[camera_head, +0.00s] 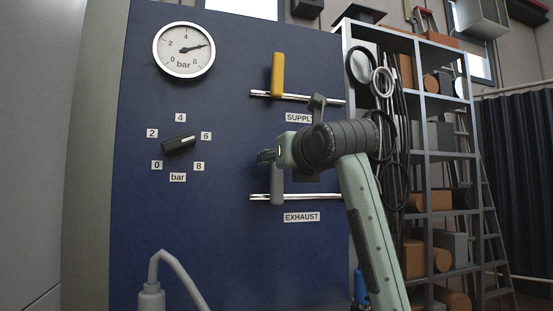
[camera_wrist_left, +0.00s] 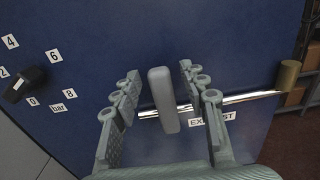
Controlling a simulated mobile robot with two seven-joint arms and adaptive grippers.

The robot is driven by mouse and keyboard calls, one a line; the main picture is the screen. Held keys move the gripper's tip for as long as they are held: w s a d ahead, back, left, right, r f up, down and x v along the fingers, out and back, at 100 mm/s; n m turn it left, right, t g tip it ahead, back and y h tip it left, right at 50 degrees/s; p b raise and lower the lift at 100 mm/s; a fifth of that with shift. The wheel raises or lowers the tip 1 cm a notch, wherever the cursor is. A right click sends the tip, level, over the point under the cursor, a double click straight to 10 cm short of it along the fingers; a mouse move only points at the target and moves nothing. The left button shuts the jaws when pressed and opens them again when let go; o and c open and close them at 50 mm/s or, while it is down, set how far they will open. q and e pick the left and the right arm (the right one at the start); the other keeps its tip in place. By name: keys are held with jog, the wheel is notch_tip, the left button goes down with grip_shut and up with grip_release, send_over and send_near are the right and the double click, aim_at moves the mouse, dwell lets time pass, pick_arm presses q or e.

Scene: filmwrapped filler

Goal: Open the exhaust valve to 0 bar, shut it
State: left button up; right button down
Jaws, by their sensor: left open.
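The grey exhaust valve handle (camera_head: 277,188) stands upright across its horizontal pipe, above the EXHAUST label (camera_head: 301,217). In the left wrist view the handle (camera_wrist_left: 162,100) is between the spread fingers of my left gripper (camera_wrist_left: 160,77), with a gap on each side. In the head view my left gripper (camera_head: 266,156) is at the handle's upper end and partly hides it. The round pressure gauge (camera_head: 184,50) has its needle pointing right and slightly up, at about 6 bar. My right gripper is not in view.
The yellow supply handle (camera_head: 277,74) stands upright on the upper pipe, above my arm. A black regulator knob (camera_head: 179,144) on the blue panel (camera_head: 220,245) has its white mark towards 6. A shelf rack (camera_head: 427,157) with hanging hoses stands at the right. A grey hose (camera_head: 172,258) is below.

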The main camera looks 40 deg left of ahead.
pick_arm(q)
jog(key=shift+x, duration=0.8)
grip_shut()
